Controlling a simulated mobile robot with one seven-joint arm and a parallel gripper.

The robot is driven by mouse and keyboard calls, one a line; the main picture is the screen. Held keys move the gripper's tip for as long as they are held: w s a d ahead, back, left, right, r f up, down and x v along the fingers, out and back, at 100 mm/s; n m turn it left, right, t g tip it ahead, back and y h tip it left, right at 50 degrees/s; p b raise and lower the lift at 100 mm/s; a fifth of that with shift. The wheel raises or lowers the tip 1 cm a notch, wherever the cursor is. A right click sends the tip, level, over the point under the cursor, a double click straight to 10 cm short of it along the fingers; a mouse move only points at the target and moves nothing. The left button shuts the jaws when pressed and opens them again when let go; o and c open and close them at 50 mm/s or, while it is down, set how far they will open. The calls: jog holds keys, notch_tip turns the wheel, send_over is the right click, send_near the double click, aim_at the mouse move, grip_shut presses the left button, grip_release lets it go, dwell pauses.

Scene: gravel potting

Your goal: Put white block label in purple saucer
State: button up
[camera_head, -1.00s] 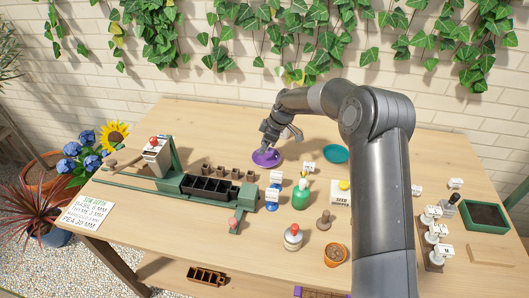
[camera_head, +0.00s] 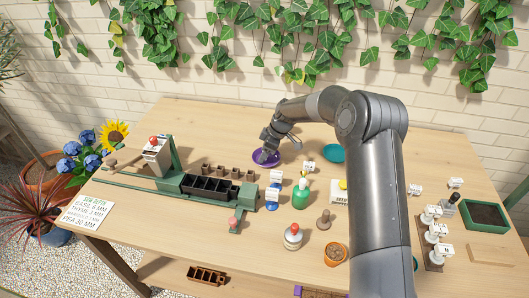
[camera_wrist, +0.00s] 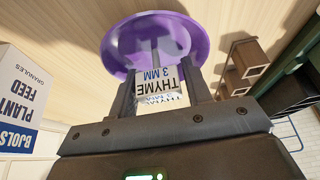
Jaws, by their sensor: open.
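The purple saucer (camera_head: 278,163) lies on the table towards the back. It fills the top of the wrist view (camera_wrist: 115,45). My gripper (camera_head: 263,155) is low at the saucer, pointing down. Its fingers are apart. A white block label (camera_wrist: 158,88) reading "THYME 3 MM" sits between the two fingers in the wrist view, with the saucer behind it. Whether the block touches a finger or rests on the saucer is not clear. In the head view the block is too hidden by the gripper to make out.
A teal saucer (camera_head: 335,153) lies to the right. Small brown pots (camera_head: 220,171) and a black tray (camera_head: 207,190) are to the left. More white labels (camera_head: 436,232) stand at the right.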

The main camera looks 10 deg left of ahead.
jog(key=s+d+r+m+h, duration=0.1)
jog(key=s+d+r, duration=0.1)
jog(key=d+r, duration=0.35)
jog(key=s+d+r+m+t, duration=0.1)
jog(key=s+d+r, duration=0.15)
jog(key=r, duration=0.55)
jog(key=s+d+r+m+h, duration=0.1)
jog(key=s+d+r, duration=0.15)
jog(key=r, duration=0.45)
jog(key=s+d+r+m+t+h, duration=0.1)
jog(key=s+d+r+m+t, duration=0.1)
jog(key=s+d+r+m, duration=0.65)
jog(key=s+d+m+t, duration=0.1)
jog(key=s+d+m, duration=0.2)
jog(key=s, duration=0.9)
jog(key=s+d+f+m+t+h, duration=0.1)
jog(key=s+d+m, duration=0.2)
jog(key=s+d, duration=0.5)
jog(key=s, duration=0.5)
jog(key=shift+d+f+t+h, duration=0.15)
jog(key=shift+d+t+h, duration=0.15)
jog(key=shift+d, duration=0.05)
